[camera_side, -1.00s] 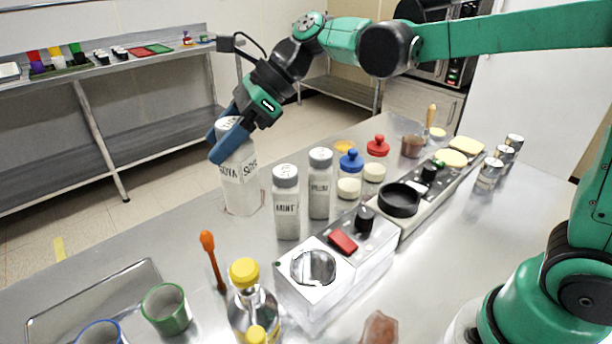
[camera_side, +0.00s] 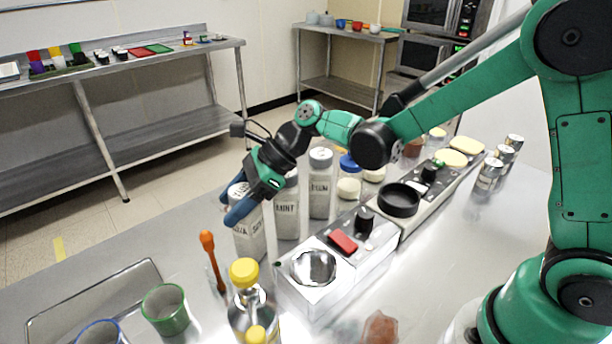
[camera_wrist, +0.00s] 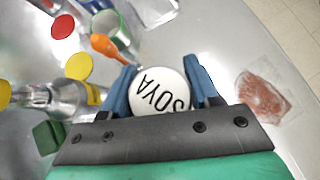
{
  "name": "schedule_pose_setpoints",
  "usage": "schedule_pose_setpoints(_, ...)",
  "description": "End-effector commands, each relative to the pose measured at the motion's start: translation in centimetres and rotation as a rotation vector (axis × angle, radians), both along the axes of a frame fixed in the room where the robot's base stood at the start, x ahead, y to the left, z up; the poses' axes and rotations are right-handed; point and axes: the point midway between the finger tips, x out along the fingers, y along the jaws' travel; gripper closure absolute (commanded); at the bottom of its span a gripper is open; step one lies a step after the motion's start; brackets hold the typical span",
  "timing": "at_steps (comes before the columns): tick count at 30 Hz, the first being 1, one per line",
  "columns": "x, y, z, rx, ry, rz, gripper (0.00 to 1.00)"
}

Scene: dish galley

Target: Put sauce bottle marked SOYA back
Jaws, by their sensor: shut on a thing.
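The white sauce bottle marked SOYA (camera_side: 249,235) is held upright between the blue fingers of my gripper (camera_side: 238,203), near its grey cap. In the wrist view its round cap, lettered SOYA (camera_wrist: 160,98), sits between both fingers (camera_wrist: 160,84). The fingers touch or nearly touch the cap's sides. The bottle is left of the MINT bottle (camera_side: 286,212), close to it in the side view. I cannot tell whether its base touches the counter. A third similar bottle (camera_side: 320,185) stands behind MINT.
A white unit with a round metal well (camera_side: 313,268) is to the right. Green (camera_side: 165,310) and blue-rimmed cups are front left.

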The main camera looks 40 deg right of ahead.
Motion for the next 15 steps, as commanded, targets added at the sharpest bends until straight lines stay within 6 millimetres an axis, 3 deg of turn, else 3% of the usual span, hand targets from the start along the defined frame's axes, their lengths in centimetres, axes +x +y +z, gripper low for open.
schedule_pose_setpoints(4, 0.01, 0.01, -0.33, 0.0, 0.0, 0.0, 1.0)
schedule_pose_setpoints(5, 0.01, 0.01, -0.3, 0.0, 0.0, 0.0, 0.37)
schedule_pose_setpoints(7, 0.01, 0.01, -0.28, 0.0, 0.0, 0.0, 0.17)
schedule_pose_setpoints(15, 0.01, 0.01, -0.27, 0.0, 0.0, 0.0, 0.14)
